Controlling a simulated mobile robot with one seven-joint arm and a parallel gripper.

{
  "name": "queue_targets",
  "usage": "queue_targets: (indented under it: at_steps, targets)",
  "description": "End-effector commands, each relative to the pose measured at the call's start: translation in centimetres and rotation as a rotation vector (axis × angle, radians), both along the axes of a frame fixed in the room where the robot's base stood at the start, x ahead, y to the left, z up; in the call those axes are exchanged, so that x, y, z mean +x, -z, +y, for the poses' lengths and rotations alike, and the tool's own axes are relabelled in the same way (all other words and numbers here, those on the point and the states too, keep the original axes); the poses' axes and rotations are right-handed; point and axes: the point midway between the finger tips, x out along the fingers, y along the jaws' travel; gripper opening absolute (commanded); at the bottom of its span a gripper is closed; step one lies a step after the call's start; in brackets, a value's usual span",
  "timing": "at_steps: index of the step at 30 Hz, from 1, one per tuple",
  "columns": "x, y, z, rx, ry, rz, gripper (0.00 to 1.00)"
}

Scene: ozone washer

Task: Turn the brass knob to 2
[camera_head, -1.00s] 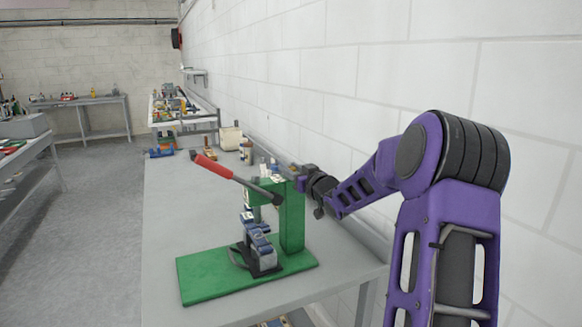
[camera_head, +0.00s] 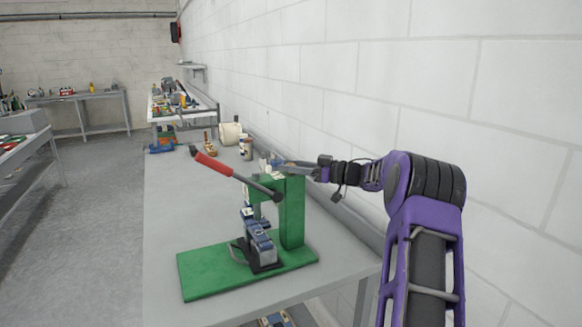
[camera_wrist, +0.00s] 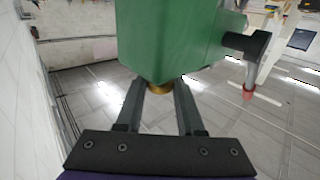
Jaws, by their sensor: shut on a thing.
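The brass knob (camera_wrist: 160,88) sits on the end of the green press (camera_wrist: 168,40) in the wrist view, mostly hidden behind the press body. My gripper (camera_wrist: 158,92) has one finger on each side of the knob and is shut on it. In the head view, the green press (camera_head: 292,215) stands upright on its green base, and my gripper (camera_head: 298,168) reaches the back of its top from the right. The knob cannot be made out there. No number or mark for 2 is readable.
A lever with a red grip (camera_head: 213,164) sticks out from the press to the upper left. Bottles and jars (camera_head: 246,149) stand behind the press on the grey table (camera_head: 185,205). The white wall (camera_head: 500,150) is close on the right. The table's left part is clear.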

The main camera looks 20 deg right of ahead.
Motion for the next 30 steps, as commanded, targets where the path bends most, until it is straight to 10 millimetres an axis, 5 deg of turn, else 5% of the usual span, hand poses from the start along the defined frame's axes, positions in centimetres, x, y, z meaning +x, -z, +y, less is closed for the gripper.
queue_targets:
  at_steps: [17, 18, 22, 30]
  targets:
    - [0.05, -0.29, 0.06, 0.002, -0.035, -0.006, 0.0]
    - [0.05, -0.29, 0.06, 0.002, -0.034, -0.006, 0.4]
    - [0.05, -0.24, 0.05, 0.002, -0.034, -0.005, 0.64]
    - [0.01, -0.12, 0.0, 0.001, -0.034, -0.003, 0.65]
